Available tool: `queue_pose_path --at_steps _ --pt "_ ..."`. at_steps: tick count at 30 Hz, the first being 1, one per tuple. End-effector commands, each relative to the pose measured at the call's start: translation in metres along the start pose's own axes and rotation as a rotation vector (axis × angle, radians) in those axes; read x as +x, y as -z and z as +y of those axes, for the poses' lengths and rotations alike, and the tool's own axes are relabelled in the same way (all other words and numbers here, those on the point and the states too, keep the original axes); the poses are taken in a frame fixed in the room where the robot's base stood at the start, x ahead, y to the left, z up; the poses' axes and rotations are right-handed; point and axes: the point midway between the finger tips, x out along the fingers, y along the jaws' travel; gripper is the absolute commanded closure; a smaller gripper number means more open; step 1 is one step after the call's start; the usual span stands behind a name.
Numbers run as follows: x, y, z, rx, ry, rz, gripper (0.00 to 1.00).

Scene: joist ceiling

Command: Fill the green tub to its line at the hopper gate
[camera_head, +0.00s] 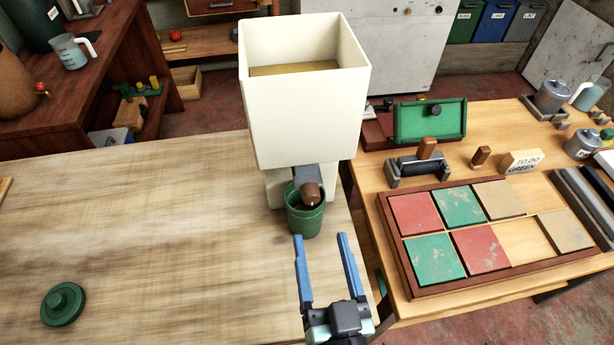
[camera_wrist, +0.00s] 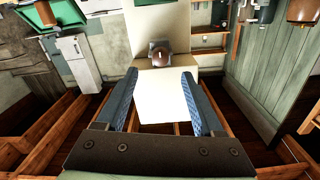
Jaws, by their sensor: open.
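The cream hopper (camera_head: 303,115) stands on the wooden table, with tan material visible inside its open top. Its dark gate block with a brown knob (camera_head: 311,193) is low on the front; the knob also shows in the wrist view (camera_wrist: 160,57). The green tub (camera_head: 304,220) stands upright below the gate. The gate partly covers its mouth, and I cannot make out its line or fill level. My gripper (camera_head: 321,238) is open and empty, its blue fingers pointing toward the tub and gate; they also show in the wrist view (camera_wrist: 160,76).
A round green lid (camera_head: 63,303) lies on the bare left part of the table (camera_head: 150,230). On the right, a bench holds a framed tray (camera_head: 408,275) of coloured tiles, a green panel (camera_head: 430,120), a small sign (camera_head: 522,162) and metal canisters.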

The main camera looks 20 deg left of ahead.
Motion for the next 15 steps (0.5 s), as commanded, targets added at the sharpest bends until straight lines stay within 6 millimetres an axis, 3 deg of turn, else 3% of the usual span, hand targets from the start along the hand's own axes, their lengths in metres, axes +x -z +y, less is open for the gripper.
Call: queue_pose_path --at_steps 15 --pt "0.098 0.006 -0.002 -0.002 0.004 0.002 0.31"
